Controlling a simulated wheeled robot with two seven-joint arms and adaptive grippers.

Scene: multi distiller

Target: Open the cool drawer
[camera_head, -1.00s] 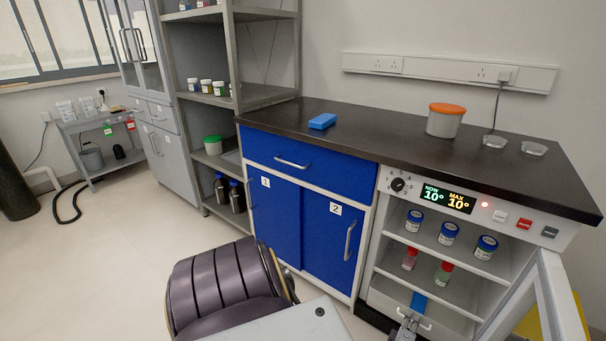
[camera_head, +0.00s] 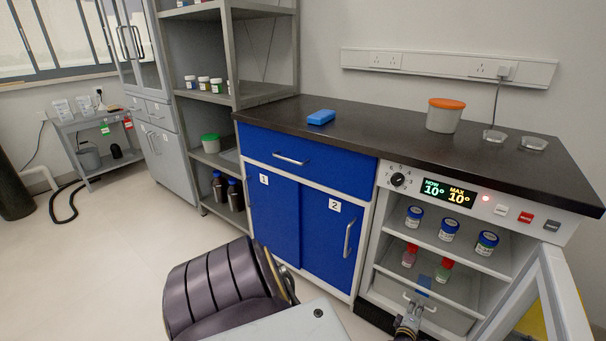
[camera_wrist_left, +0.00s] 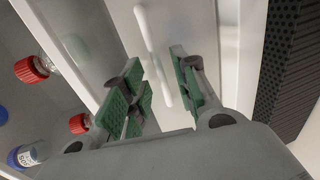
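The cool cabinet (camera_head: 389,236) stands at the right with its display reading 10° and its front door open. Its drawer (camera_head: 451,318) is at the bottom, pale grey with a light bar handle (camera_head: 420,303) and a blue patch above it. My left gripper (camera_head: 408,325) is low in front of the drawer, close to the handle. In the left wrist view, the gripper's green-padded fingers (camera_wrist_left: 160,72) are apart, and the white bar handle (camera_wrist_left: 153,50) lies between and beyond them. I cannot tell whether they touch it. My right gripper is not in view.
The open white door (camera_head: 552,290) stands right of the drawer. A blue cupboard (camera_head: 300,220) is at the left. The countertop (camera_head: 380,135) holds a tub and a blue box.

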